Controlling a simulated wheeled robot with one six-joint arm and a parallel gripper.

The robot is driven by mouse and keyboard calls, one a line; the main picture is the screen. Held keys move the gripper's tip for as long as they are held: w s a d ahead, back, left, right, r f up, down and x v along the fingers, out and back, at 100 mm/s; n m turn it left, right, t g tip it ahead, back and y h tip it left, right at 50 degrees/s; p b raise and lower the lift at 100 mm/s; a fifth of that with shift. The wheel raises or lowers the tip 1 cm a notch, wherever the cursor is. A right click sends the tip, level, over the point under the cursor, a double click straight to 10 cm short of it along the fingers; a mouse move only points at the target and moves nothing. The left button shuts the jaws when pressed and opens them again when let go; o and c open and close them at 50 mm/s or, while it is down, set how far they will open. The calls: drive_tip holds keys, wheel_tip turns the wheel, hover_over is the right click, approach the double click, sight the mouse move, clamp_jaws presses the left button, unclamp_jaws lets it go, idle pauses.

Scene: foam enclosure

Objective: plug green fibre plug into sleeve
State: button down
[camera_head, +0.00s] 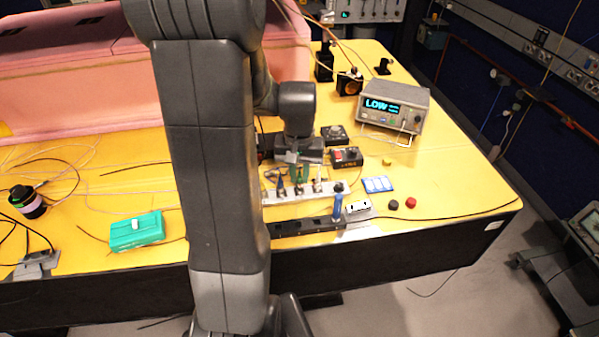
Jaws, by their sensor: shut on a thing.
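My gripper (299,165) points down over the yellow table, right of my large arm link. It is shut on a small green plug (299,177), which shows just below the fingers. A pale grey bar (327,190) lies directly beneath, with several small upright fittings along it, some dark or blue. The sleeve is too small to pick out among these fittings. The green plug's tip appears at or just above the bar; I cannot tell whether it touches or is inside anything.
A black power strip (300,227) and a blue upright tool (337,208) stand in front of the bar. A meter reading LOW (393,107) sits at back right. A teal box (136,231) is at left. Pink foam (70,75) walls the back. Loose fibres cross the table.

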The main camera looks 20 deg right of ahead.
drive_tip(key=shift+f+b, duration=0.4)
drive_tip(key=shift+f, duration=0.15)
drive_tip(key=c, duration=1.3)
unclamp_jaws()
drive_tip(key=shift+r, duration=0.15)
wheel_tip(320, 180, up, 14)
drive_tip(key=shift+f, duration=0.2)
drive_tip(key=shift+f, duration=0.1)
wheel_tip(320, 180, down, 14)
drive_tip(key=shift+r, duration=0.4)
drive_tip(key=shift+f, duration=0.1)
